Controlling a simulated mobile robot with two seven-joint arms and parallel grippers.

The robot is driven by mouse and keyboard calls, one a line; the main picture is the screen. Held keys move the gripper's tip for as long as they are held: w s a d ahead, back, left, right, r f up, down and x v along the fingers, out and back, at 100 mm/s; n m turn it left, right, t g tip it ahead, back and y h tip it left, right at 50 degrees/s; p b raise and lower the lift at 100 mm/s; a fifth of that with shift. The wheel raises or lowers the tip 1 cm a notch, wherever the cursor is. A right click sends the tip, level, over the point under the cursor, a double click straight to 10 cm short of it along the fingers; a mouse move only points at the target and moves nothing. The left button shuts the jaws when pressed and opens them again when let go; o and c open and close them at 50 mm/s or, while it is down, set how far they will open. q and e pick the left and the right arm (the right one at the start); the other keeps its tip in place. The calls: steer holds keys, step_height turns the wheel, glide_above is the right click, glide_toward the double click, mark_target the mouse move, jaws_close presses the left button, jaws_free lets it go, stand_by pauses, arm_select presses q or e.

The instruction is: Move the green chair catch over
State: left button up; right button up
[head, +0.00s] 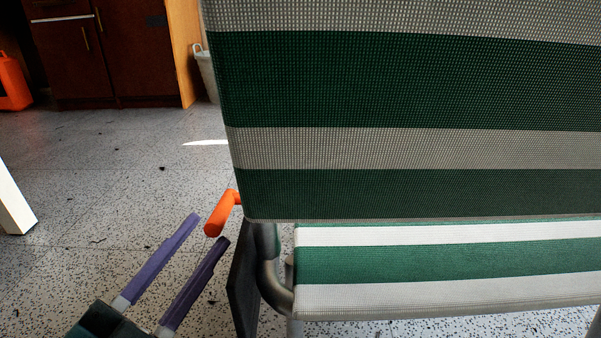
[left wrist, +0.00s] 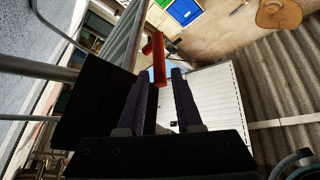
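A chair with green and white striped fabric (head: 420,80) fills the right of the head view, its back above its striped seat (head: 440,262). An orange catch (head: 222,212) sticks out at the chair's left side, by the lower corner of the back. It shows red-orange in the left wrist view (left wrist: 158,58), ahead of the fingertips and between their lines. My left gripper (head: 209,228) is open, its two purple fingers pointing up at the catch, one to each side of its lower end. I cannot tell whether they touch it. My right gripper is not in view.
A dark flat panel (head: 243,285) and the chair's metal tube (head: 270,270) stand just right of my left fingers. A dark cabinet (head: 80,50), a pale basket (head: 206,75) and an orange container (head: 12,82) are at the back left. The speckled floor (head: 110,170) between is clear.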

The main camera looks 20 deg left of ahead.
mark_target(228, 209)
arm_select(q)
steer(key=b+x, duration=0.2)
steer(key=x, duration=0.4)
steer(key=shift+w+f, duration=0.1)
steer(key=shift+w, duration=0.05)
steer(key=shift+w+d+r, duration=0.1)
steer(key=shift+w+r, duration=0.15)
steer(key=shift+w, duration=0.2)
jaws_close()
stand_by(0.8)
